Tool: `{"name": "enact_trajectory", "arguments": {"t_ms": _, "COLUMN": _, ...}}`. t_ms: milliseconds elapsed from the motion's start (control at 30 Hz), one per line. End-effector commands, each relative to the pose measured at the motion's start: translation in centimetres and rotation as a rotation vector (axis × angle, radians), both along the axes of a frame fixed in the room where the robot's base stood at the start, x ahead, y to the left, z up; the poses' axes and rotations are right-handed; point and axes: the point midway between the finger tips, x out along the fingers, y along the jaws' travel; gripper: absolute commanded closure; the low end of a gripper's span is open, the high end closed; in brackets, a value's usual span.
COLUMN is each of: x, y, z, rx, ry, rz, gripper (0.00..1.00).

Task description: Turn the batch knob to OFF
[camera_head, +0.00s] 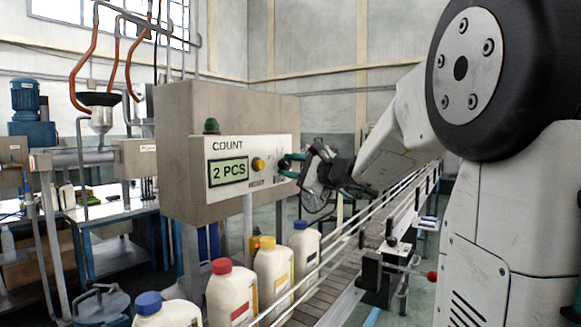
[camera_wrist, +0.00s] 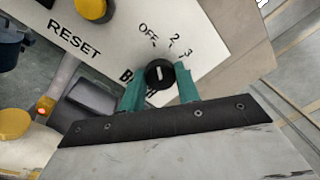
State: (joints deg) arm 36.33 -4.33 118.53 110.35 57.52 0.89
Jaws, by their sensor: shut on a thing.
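The batch knob (camera_wrist: 159,74) is a small black round knob with a white pointer line, on a white panel (camera_wrist: 215,25) marked OFF, 2 and 3. In the wrist view its pointer stands nearly straight up, roughly between the OFF and 2 marks; I cannot tell exactly which it matches. My gripper (camera_wrist: 160,80) has teal fingers on both sides of the knob and is shut on it. In the head view my gripper (camera_head: 288,166) reaches the panel's right side and hides the knob. The COUNT display (camera_head: 228,170) reads 2 PCS.
A yellow button (camera_head: 258,164) sits left of my gripper, near the RESET label.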

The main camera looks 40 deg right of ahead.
Motion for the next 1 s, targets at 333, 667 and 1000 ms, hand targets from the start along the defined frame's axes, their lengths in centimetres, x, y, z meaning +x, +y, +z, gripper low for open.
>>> {"name": "enact_trajectory", "arguments": {"t_ms": 333, "x": -0.01, "y": -0.06, "z": 0.07, "rx": -0.089, "ry": -0.034, "rz": -0.001, "gripper": 0.91}}
{"name": "enact_trajectory", "arguments": {"t_ms": 667, "x": -0.01, "y": -0.06, "z": 0.08, "rx": -0.096, "ry": -0.036, "rz": -0.001, "gripper": 0.91}}
{"name": "enact_trajectory", "arguments": {"t_ms": 1000, "x": 0.01, "y": 0.00, "z": 0.04, "rx": -0.095, "ry": -0.035, "rz": 0.000, "gripper": 0.47}}
